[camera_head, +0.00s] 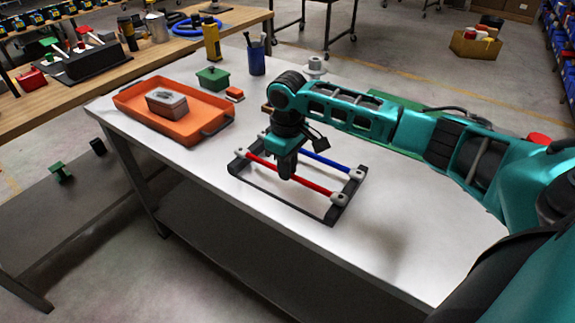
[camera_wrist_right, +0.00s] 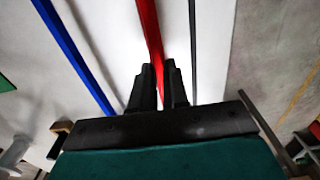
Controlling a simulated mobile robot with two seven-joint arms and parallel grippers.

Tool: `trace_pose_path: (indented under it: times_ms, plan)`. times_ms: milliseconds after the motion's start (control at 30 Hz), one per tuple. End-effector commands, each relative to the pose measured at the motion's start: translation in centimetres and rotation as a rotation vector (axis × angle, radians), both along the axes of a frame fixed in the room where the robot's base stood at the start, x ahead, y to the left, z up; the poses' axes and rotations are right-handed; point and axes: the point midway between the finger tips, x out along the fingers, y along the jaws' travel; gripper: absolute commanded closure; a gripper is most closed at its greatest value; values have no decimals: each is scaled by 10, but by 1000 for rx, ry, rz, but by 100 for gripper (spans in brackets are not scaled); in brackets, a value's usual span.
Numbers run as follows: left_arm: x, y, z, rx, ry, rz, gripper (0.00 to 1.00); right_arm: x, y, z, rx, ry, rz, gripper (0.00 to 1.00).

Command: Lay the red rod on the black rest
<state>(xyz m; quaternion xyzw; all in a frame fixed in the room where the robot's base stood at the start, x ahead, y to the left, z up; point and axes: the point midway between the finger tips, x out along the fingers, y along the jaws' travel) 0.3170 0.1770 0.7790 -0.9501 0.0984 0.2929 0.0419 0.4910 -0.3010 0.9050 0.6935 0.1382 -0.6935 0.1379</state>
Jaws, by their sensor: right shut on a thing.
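The red rod (camera_head: 314,186) runs lengthwise over the black rest (camera_head: 280,202), a low rectangular frame with pale holders at its ends. The rod's ends are at or just above the front holders; I cannot tell whether they touch. My right gripper (camera_head: 287,172) points down and is shut on the red rod near its middle. In the right wrist view, the red rod (camera_wrist_right: 149,30) runs up from between the fingertips (camera_wrist_right: 159,88). A blue rod (camera_head: 327,161) lies parallel behind it across the rest, and also shows in the wrist view (camera_wrist_right: 76,57). My left gripper is not in view.
The rest stands on a grey metal table (camera_head: 210,167) near its front edge. An orange tray (camera_head: 196,127) with a grey box (camera_head: 167,103) is at the left. A green box (camera_head: 212,79), blue cup (camera_head: 257,63) and yellow bottle (camera_head: 212,42) stand behind.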

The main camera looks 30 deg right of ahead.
Motion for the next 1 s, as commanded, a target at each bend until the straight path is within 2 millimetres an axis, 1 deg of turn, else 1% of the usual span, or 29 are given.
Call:
trace_pose_path:
  times_ms: [200,233,500,767,867,967,1000]
  plan:
    - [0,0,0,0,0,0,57,0,0,-2,0,0,0,100]
    - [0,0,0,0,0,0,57,0,0,-3,0,1,0,85]
    - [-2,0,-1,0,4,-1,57,0,0,-2,0,1,0,60]
    - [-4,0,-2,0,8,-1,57,0,0,0,-1,-1,0,60]
    - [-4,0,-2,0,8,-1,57,1,0,9,0,-3,0,60]
    - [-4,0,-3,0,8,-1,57,1,-1,25,0,-4,0,60]
    - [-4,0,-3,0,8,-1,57,1,-1,34,0,-5,0,60]
